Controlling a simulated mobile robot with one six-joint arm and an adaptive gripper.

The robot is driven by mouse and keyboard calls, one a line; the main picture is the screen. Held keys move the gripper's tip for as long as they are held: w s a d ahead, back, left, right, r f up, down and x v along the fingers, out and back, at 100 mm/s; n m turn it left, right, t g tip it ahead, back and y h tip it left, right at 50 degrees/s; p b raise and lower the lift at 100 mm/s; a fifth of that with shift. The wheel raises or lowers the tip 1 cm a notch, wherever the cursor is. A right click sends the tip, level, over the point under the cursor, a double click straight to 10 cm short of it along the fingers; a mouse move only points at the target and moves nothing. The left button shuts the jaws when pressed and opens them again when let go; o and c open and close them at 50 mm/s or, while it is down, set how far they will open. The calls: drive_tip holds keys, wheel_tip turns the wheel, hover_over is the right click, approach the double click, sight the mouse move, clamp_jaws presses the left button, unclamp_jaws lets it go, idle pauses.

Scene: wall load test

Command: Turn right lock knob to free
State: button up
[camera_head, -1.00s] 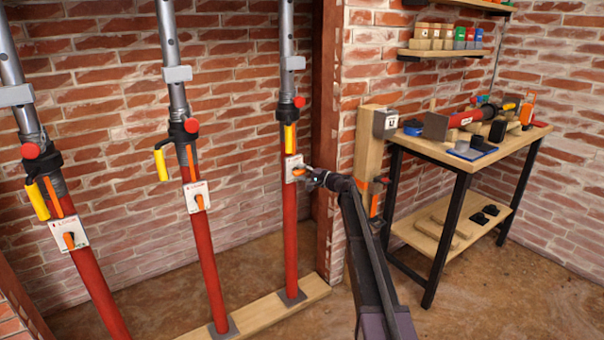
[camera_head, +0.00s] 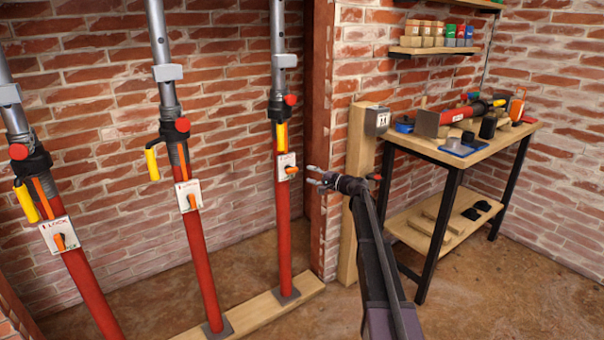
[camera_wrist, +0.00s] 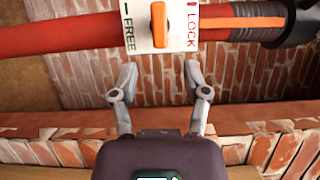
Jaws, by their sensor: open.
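The right prop is a red post (camera_head: 284,235) with a white lock plate (camera_head: 283,165) and an orange knob (camera_head: 291,170). In the wrist view the plate (camera_wrist: 141,33) reads FREE at left and LOCK at right. The knob (camera_wrist: 158,24) lies crosswise to the post, between the two words, with one end toward my gripper. My gripper (camera_head: 312,175) is to the right of the knob, apart from it. In the wrist view the two fingers of my gripper (camera_wrist: 160,72) are spread and empty, short of the plate's lower edge.
Two similar props, the middle (camera_head: 200,265) and the left (camera_head: 90,290), stand further left. A wooden post (camera_head: 359,200) with a grey box (camera_head: 376,120) and a workbench (camera_head: 440,150) with tools are at right.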

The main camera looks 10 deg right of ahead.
drive_tip(key=shift+v, duration=2.25)
drive_tip(key=s+a+f+n+g+h, duration=0.1)
drive_tip(key=s+a+f+n+g, duration=0.2)
drive_tip(key=s, duration=0.4)
drive_tip(key=s+a+f+n+g+h, duration=0.1)
drive_tip(key=s+a+f+g+h, duration=0.1)
drive_tip(key=s+a+f, duration=0.4)
drive_tip(key=s+a+f+n+g+h, duration=0.1)
drive_tip(key=s+a+f+n+g, duration=0.2)
drive_tip(key=s, duration=0.5)
drive_tip(key=s+d+f+n+g+h, duration=0.1)
drive_tip(key=s+f+g+h, duration=0.3)
drive_tip(key=s, duration=0.7)
drive_tip(key=s+f+n+g+h, duration=0.15)
drive_tip(key=s+h, duration=0.35)
drive_tip(key=s, duration=0.6)
wheel_tip(320, 180, up, 30)
drive_tip(key=p, duration=3.1)
drive_tip(key=shift+m+t, duration=0.35)
drive_tip(key=shift+t, duration=0.1)
